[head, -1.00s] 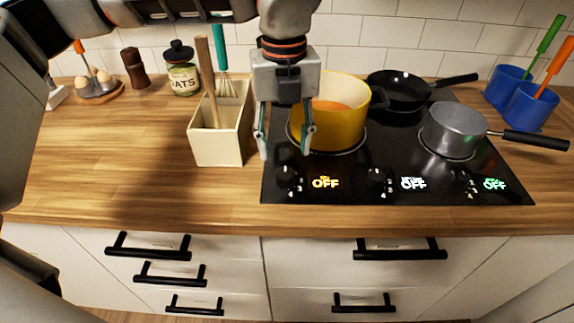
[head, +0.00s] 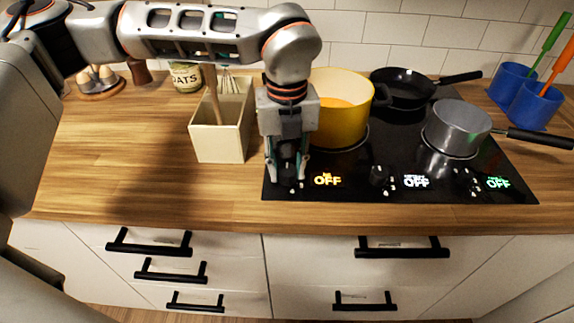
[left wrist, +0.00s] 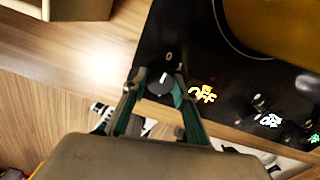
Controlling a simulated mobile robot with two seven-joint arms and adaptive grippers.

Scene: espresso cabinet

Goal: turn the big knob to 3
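The cooktop (head: 340,190) has several black knobs along its front edge, each beside a lit OFF display. The left knob (head: 291,184) is beside the yellow OFF display (head: 327,180); the small word above OFF is too small to read surely. My left gripper (head: 286,173) points down over this knob. In the left wrist view, the fingers (left wrist: 159,80) stand apart on either side of the same knob (left wrist: 160,84), whose white pointer line shows. Gaps between fingers and knob look small; contact cannot be told. My right gripper is not in view.
A yellow pot (head: 340,115) stands just behind my left gripper, and a cream utensil box (head: 218,143) to its left. A black pan (head: 402,88) and a grey saucepan (head: 456,128) stand further right. The wooden counter (head: 120,160) is clear at the left front.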

